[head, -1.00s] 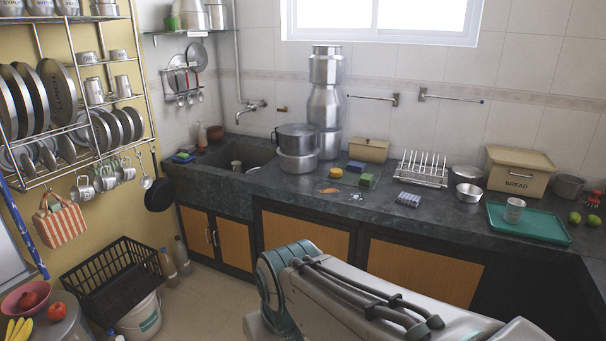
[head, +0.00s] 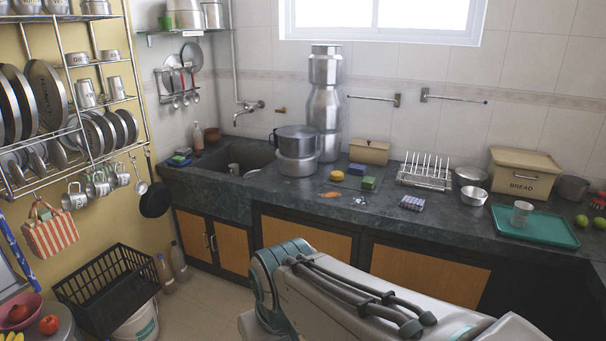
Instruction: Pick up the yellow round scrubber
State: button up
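The yellow round scrubber (head: 337,176) lies on the dark stone counter, in front of the stacked steel vessels and beside a small group of sponges. It looks like a small, flat yellow disc, and nothing covers it. A yellow and dark block (head: 357,168) and a green and blue block (head: 369,183) sit just to its right on a thin greenish mat or board. My gripper is out of view. Only the upper part of my arm shows, low in the middle, in front of the cabinets.
A dark pot on a steel one (head: 297,165) and tall steel canisters (head: 325,95) stand left of the scrubber. An orange-brown patch (head: 328,194) and white specks lie in front. A dish rack (head: 425,174) and teal tray (head: 560,232) stand right; the sink is left.

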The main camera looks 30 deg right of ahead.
aim_at(336, 176)
jog(key=u, duration=0.05)
jog(key=i, duration=1.75)
jog(key=z, duration=0.8)
jog(key=i, duration=1.45)
jog(key=z, duration=0.55)
